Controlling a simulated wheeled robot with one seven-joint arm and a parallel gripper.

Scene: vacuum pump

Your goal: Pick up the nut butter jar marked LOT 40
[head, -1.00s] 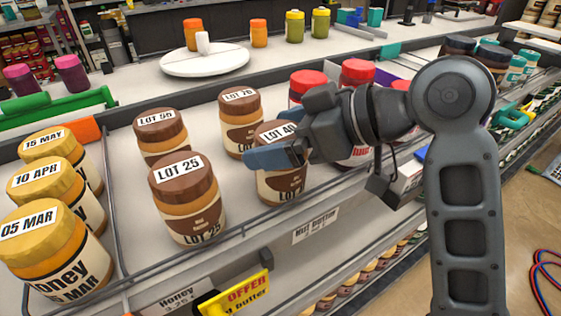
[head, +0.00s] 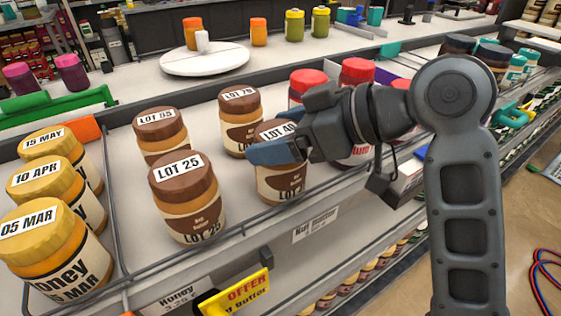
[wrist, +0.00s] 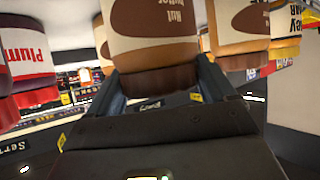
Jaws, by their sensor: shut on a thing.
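The nut butter jar marked LOT 40 (head: 281,184) stands upright on the shelf in the head view, in the front right of the nut butter group. The gripper hides part of the lid and the jar's upper side. In the wrist view, which is upside down, both fingers (wrist: 160,88) flank the jar's brown lid (wrist: 157,78). The jar's label (wrist: 150,25) shows above it.
The LOT 25 jar (head: 188,200) stands close on the left, with LOT 55 (head: 163,148) and LOT 70 (head: 240,135) behind. Red-lidded jars (head: 357,71) stand to the right. A wire rail (head: 250,221) runs along the shelf's front edge. Honey jars (head: 62,258) fill the far left.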

